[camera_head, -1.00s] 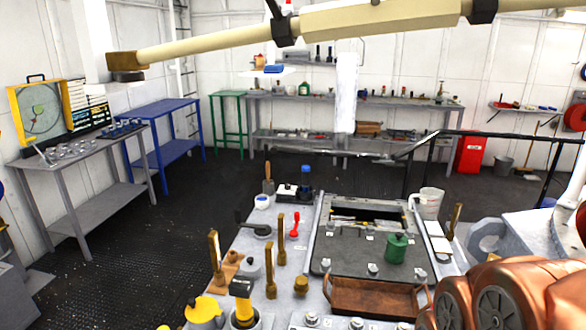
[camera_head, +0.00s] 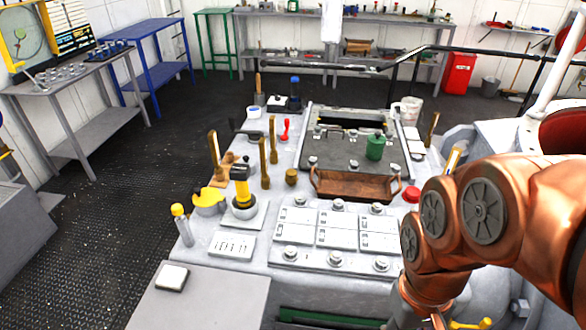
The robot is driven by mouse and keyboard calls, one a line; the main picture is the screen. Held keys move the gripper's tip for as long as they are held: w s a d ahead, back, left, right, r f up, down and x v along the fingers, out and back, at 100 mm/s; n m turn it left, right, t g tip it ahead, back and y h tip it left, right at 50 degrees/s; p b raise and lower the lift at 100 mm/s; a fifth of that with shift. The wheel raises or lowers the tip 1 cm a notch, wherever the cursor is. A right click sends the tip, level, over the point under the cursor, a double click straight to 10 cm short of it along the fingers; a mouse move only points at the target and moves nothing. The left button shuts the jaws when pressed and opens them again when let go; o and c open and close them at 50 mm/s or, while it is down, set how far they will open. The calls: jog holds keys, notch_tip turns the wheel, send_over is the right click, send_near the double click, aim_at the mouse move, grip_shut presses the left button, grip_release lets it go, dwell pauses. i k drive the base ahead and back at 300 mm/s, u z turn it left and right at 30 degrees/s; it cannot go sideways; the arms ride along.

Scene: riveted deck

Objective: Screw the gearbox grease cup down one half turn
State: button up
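A small brass cap (camera_head: 291,177) stands on the light grey machine top, left of a rusty brown tray (camera_head: 350,185). It looks like a grease cup, but I cannot tell for sure that it is the gearbox one. A green lidded can (camera_head: 375,147) stands on the dark cover plate behind the tray. My copper-coloured arm fills the right side and bends down to the bottom edge. My gripper is not in view, and nothing shows touching the brass cap.
Upright brass levers (camera_head: 264,164) stand left of the cap. A yellow-topped black fitting (camera_head: 241,190) and a yellow-lidded pot (camera_head: 209,201) are nearer. Covers with round knobs (camera_head: 338,205) lie in front of the tray. Dark floor (camera_head: 90,240) is clear at left. A black rail (camera_head: 400,66) crosses behind.

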aim_at(291, 174)
jog(key=i, duration=0.4)
jog(key=u, duration=1.75)
